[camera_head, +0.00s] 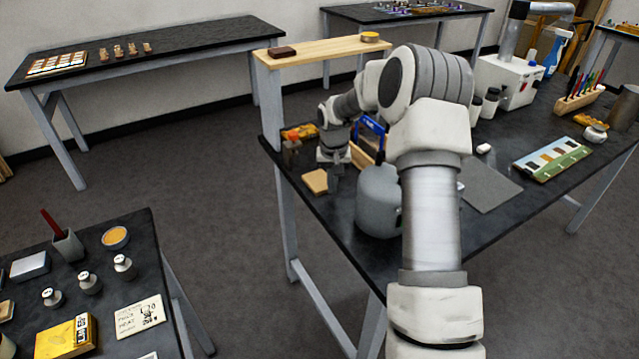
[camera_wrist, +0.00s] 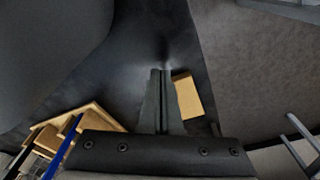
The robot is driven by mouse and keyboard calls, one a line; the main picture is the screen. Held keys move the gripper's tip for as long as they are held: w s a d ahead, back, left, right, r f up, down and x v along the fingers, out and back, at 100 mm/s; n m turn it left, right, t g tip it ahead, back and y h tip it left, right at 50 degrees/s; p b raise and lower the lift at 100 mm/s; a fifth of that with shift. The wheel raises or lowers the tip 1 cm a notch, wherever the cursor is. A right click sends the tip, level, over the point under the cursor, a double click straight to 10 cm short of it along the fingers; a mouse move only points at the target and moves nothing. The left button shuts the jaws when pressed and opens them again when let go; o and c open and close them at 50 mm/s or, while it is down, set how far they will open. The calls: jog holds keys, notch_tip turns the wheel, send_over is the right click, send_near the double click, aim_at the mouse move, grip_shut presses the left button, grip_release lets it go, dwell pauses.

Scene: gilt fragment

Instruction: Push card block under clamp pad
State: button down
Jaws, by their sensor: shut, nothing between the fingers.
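A flat tan block (camera_head: 316,181), which looks like the card block, lies on the black workbench near its left edge. In the wrist view the block (camera_wrist: 188,97) is just right of my fingers, very close to them; I cannot tell whether they touch. My gripper (camera_head: 335,187) points down at the bench, shut and empty; its fingers (camera_wrist: 161,73) lie together in the wrist view. A wooden frame with a blue bar (camera_head: 371,138), perhaps the clamp, stands behind and right of my gripper. It shows at lower left in the wrist view (camera_wrist: 68,132). I cannot make out the clamp pad.
A rounded grey object (camera_head: 377,201) stands on the bench right of my gripper. Orange and brown items (camera_head: 298,133) lie behind it. A wooden shelf (camera_head: 325,49) rises at the bench's back left. The bench edge is close left of the block.

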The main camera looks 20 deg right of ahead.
jog(key=shift+f+b, duration=0.6)
jog(key=shift+f, duration=0.4)
jog(key=shift+r, duration=0.15)
jog(key=shift+s, duration=0.15)
dwell(0.4)
jog(key=shift+s, duration=0.25)
jog(key=shift+r, duration=0.1)
notch_tip(320, 180, up, 9)
jog(key=p, duration=0.5)
jog(key=shift+p, duration=0.4)
